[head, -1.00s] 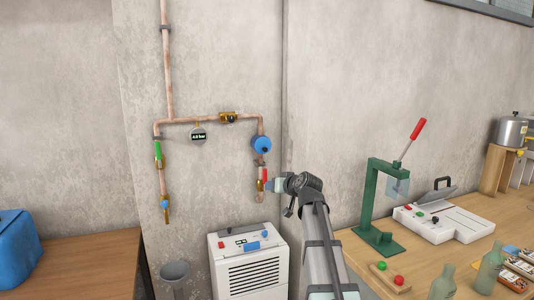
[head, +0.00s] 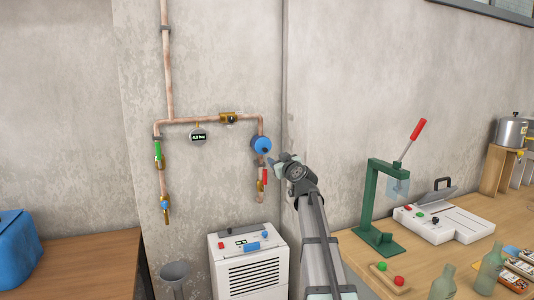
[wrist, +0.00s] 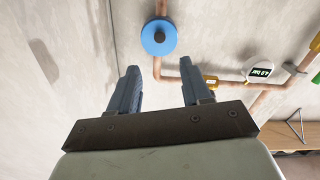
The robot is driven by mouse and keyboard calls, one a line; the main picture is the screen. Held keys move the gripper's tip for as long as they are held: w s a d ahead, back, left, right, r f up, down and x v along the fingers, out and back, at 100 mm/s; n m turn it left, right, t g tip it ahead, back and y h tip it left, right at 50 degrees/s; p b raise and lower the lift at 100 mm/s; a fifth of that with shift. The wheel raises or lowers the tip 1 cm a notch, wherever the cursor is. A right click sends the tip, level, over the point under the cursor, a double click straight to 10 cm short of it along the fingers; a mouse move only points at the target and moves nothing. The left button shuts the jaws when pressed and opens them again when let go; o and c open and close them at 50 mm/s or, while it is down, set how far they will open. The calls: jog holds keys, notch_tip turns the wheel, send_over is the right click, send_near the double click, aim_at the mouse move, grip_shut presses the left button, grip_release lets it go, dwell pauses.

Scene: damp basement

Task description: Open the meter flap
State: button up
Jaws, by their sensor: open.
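The blue round meter (head: 262,144) sits on the right-hand copper pipe on the wall. A dark round part shows at the middle of its face, and I cannot make out whether the flap is shut. In the wrist view the blue meter (wrist: 150,46) is beyond the fingertips, near the top middle. My gripper (head: 272,163) is just below and right of the meter in the head view. In the wrist view my gripper (wrist: 158,82) is open, with nothing between its fingers. It appears apart from the meter.
A red-handled valve (head: 264,176) is just below the meter. A pressure gauge (head: 198,136), a brass fitting (head: 228,118) and a green-handled valve (head: 158,152) are on the pipework to the left. A white dehumidifier (head: 248,268) stands below. A workbench (head: 470,262) is at right.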

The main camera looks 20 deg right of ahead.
aim_at(265, 151)
jog(key=w, duration=1.2)
jog(key=shift+s, duration=0.1)
grip_shut()
